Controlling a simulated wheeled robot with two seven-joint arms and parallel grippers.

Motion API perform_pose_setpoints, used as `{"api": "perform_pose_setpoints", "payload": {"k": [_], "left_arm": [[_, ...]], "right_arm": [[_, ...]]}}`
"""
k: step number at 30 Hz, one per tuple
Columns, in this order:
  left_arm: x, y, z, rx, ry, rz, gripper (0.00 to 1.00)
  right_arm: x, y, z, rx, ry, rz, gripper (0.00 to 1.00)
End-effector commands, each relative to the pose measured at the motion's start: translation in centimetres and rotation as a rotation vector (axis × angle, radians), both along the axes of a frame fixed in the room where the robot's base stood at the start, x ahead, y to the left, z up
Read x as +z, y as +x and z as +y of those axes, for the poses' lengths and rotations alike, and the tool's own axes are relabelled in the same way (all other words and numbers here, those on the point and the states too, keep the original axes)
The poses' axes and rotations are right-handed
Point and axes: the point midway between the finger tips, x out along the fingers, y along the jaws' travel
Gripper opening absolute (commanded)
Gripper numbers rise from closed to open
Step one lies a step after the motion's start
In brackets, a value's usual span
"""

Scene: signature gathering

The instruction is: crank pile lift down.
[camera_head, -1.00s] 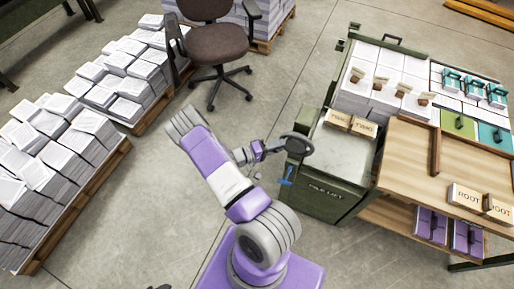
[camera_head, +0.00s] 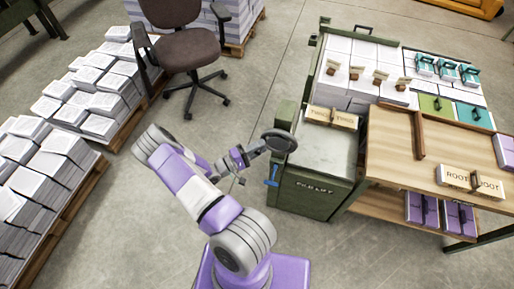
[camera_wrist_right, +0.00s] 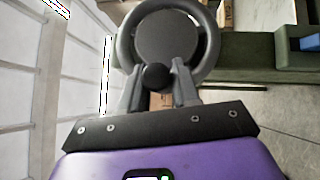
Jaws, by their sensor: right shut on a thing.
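The pile lift (camera_head: 312,190) is a dark green cabinet with a lettered front and a pale flat top. Its round dark crank wheel (camera_head: 278,141) sticks out on the left side, above a blue lever (camera_head: 272,176). In the right wrist view the crank wheel (camera_wrist_right: 203,45) fills the upper middle, and its black ball knob (camera_wrist_right: 155,77) sits between my fingers. My right gripper (camera_wrist_right: 156,85) is shut on that knob, at the near rim of the wheel. In the head view my right gripper (camera_head: 250,153) reaches the wheel from the left. My left gripper is out of view.
A wooden table (camera_head: 391,150) with labelled blocks and purple boxes stands to the right of the lift. Paper stacks with tan and teal clamps lie behind it. An office chair (camera_head: 185,45) and pallets of paper (camera_head: 45,165) stand left. Floor between is clear.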

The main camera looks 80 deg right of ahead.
Motion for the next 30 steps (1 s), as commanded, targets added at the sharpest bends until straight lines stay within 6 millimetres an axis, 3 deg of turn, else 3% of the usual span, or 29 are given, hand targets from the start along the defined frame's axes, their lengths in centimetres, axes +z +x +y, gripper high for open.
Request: {"api": "perform_pose_setpoints", "payload": {"k": [2,3,6,17,30], "left_arm": [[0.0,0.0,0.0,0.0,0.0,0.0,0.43],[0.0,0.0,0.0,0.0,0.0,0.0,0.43],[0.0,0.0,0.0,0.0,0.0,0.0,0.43],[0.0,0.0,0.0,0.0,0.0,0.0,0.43],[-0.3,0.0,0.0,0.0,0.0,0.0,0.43]], "right_arm": [[-0.2,-0.4,0.3,-0.011,0.007,0.0,0.0],[-0.3,-0.4,0.3,-0.011,0.007,0.0,0.37],[-0.2,-0.3,0.2,-0.008,0.006,0.001,0.51],[-0.2,0.4,0.4,-0.002,0.003,-0.003,0.51],[-1.0,5.4,4.4,-0.004,0.003,-0.001,0.51]]}}
